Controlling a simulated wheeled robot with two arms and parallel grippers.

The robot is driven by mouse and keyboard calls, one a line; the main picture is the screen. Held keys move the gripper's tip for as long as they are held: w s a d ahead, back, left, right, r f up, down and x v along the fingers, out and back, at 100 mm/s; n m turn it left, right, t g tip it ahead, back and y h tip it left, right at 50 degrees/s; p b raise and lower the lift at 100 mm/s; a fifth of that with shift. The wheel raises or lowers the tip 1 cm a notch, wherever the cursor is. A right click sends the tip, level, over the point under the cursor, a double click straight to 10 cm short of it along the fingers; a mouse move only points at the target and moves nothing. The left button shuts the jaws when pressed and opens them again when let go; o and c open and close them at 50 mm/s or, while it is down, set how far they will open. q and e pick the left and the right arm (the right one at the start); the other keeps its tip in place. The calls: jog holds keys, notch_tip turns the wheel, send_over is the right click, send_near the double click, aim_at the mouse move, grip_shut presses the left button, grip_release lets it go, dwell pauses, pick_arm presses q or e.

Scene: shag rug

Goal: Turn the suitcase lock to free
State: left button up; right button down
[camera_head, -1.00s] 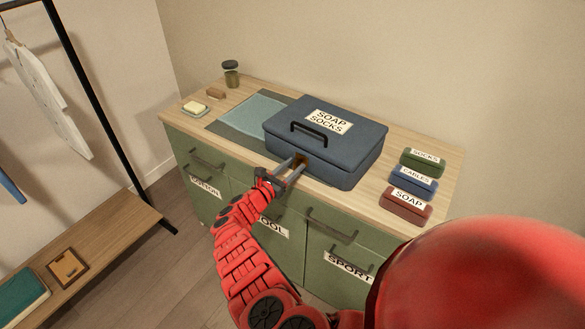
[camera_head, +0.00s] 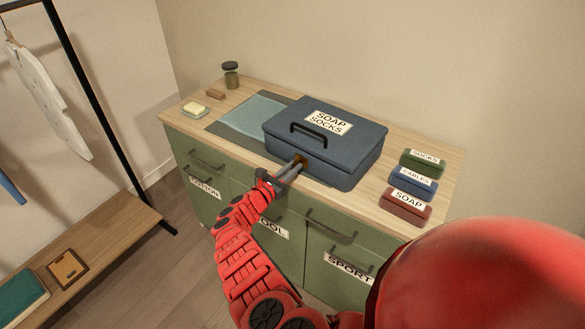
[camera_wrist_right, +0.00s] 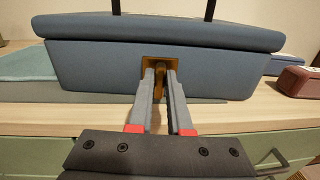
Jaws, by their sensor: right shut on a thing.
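The blue suitcase (camera_head: 335,137) sits closed on the wooden cabinet top, with a black handle on its lid and a label reading "SOAP SOCKS". Its lock, a brass-coloured plate with a small upright knob (camera_wrist_right: 159,88), is on the front face. My right gripper (camera_head: 298,163) reaches the lock from the front. In the right wrist view its two grey fingers are shut on the knob (camera_wrist_right: 158,72), one on each side. The fingers hide part of the plate. My left gripper is not in view.
Green, blue and red labelled boxes (camera_head: 405,205) stand right of the suitcase. A folded blue cloth (camera_head: 254,114) on a grey mat lies to its left. Soap (camera_head: 194,108), a brown block and a jar (camera_head: 231,74) stand at the far left.

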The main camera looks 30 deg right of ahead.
jog(key=shift+m, duration=0.8)
jog(key=shift+s+f+m, duration=0.1)
jog(key=shift+f+m, duration=0.05)
jog(key=shift+m, duration=0.65)
jog(key=m+b, duration=0.2)
jog(key=shift+f+m, duration=0.1)
jog(key=shift+m, duration=0.2)
jog(key=m+b, duration=0.3)
jog(key=b, duration=0.1)
jog(key=m+b, duration=0.3)
jog(key=b, duration=0.2)
jog(key=m+b, duration=0.4)
jog(key=shift+s+f, duration=0.1)
jog(key=shift+f, duration=0.15)
jog(key=shift+r+m+b, duration=0.2)
jog(key=shift+m+b, duration=0.8)
jog(key=shift+b, duration=0.3)
